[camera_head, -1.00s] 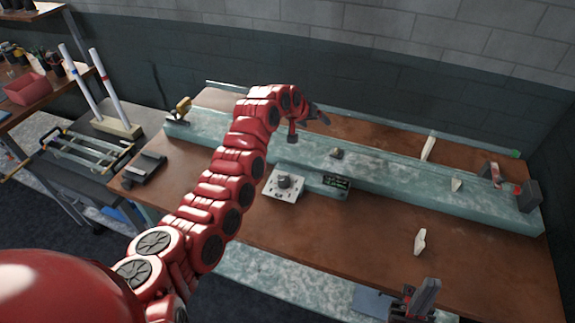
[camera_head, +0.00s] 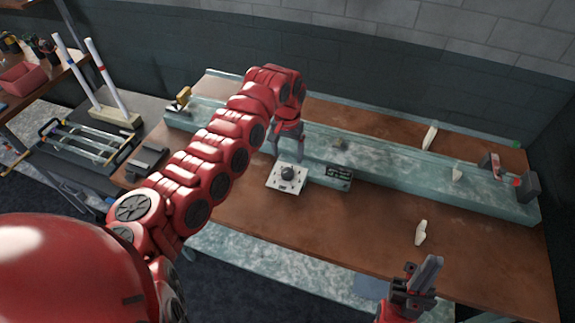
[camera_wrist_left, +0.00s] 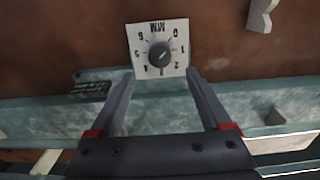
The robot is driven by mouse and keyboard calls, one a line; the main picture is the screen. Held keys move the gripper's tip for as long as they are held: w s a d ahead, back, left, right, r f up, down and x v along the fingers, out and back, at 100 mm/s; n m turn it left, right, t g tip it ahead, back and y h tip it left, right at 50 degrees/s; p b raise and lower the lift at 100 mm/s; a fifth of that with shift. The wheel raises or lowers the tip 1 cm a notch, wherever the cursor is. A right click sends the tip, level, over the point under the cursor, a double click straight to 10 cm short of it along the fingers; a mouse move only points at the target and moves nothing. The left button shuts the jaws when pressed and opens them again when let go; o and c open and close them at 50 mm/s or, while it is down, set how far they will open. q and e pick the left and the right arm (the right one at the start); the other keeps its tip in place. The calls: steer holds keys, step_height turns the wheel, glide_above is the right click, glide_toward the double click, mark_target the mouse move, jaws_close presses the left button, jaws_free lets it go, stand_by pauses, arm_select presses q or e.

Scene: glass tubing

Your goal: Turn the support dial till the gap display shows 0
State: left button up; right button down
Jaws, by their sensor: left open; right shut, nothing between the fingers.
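The support dial is a round dark knob (camera_head: 288,173) on a square white plate (camera_head: 273,184) with numbers around it. In the left wrist view the knob (camera_wrist_left: 159,54) sits on its white plate (camera_wrist_left: 140,33), just beyond my fingertips. My left gripper (camera_head: 287,156) is open and empty, pointing down beside the knob; its fingers (camera_wrist_left: 160,73) stand apart in the wrist view. The dark gap display (camera_head: 340,173) with greenish characters is right of the plate; it also shows in the left wrist view (camera_wrist_left: 92,87). Its reading is too small to tell. My right gripper (camera_head: 428,270) is shut and empty at the front right.
A long pale green stone beam (camera_head: 390,168) runs behind the dial, with small fittings on it. A whitish piece (camera_head: 421,232) lies on the brown bench (camera_head: 350,225). A cart with a tube rack (camera_head: 128,118) stands at the left. The bench front is mostly clear.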

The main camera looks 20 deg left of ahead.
mark_target(287, 172)
arm_select(q)
step_height(287, 172, down, 8)
steer(key=shift+f+p, duration=0.15)
steer(key=shift+p, duration=0.75)
jaws_close()
